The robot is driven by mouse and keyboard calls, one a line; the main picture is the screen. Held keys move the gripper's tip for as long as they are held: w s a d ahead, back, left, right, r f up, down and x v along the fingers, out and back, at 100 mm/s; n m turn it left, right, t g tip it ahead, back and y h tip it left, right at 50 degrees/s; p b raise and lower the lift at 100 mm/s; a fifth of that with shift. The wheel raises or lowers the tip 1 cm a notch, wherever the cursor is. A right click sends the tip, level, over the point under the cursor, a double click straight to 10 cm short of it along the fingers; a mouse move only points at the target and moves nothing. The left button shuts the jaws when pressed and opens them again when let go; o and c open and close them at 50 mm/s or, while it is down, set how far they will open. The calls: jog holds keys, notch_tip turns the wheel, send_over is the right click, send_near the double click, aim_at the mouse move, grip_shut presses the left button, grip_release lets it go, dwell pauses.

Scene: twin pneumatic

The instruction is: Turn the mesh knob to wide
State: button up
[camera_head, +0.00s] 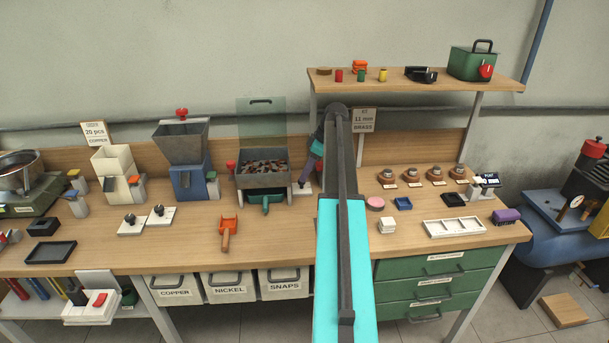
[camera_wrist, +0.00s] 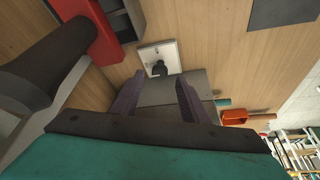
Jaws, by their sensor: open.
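A small black knob on a white plate (camera_head: 302,188) sits at the right of the grey sieve machine (camera_head: 264,175), which holds mixed small parts. In the wrist view, a black knob (camera_wrist: 158,68) on a white plate (camera_wrist: 166,50) lies just beyond my fingertips. No mesh label or setting is readable, so I cannot tell its position. My gripper (camera_wrist: 160,92) is open, its two purple-grey fingers apart with nothing held between them. In the head view, my gripper (camera_head: 306,176) is close to the plate beside the machine, partly hidden by my arm.
Two more black knobs (camera_head: 130,219) (camera_head: 159,210) on white plates stand left on the bench. An orange scoop (camera_head: 228,230) lies in front, also in the wrist view (camera_wrist: 246,117). A red part (camera_wrist: 92,32) and dark cylinder (camera_wrist: 45,62) are close at the wrist view's left.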

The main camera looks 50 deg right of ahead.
aim_at(302, 184)
jog(key=shift+p+x, duration=0.35)
jog(key=shift+x, duration=1.35)
jog(key=shift+c, duration=0.3)
